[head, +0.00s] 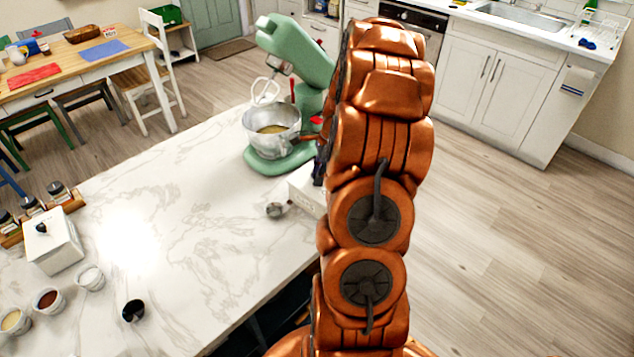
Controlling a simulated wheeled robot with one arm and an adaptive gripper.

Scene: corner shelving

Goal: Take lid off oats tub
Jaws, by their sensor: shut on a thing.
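A white box-shaped tub (305,194), which looks like the oats tub, stands at the right edge of the marble counter. My copper arm hides most of it, and I cannot read a label. A small dark part of my gripper (319,172) shows at the arm's left side, by the tub's top. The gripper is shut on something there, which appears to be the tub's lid. The fingertips and the lid's knob are hidden, so I cannot tell whether the lid sits on the tub or is raised.
A green stand mixer (292,75) with a steel bowl (272,130) stands just behind the tub. A small metal cup (276,210) is left of it. A white canister with a black knob (55,247) and several small bowls stand far left. The counter's middle (190,210) is clear.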

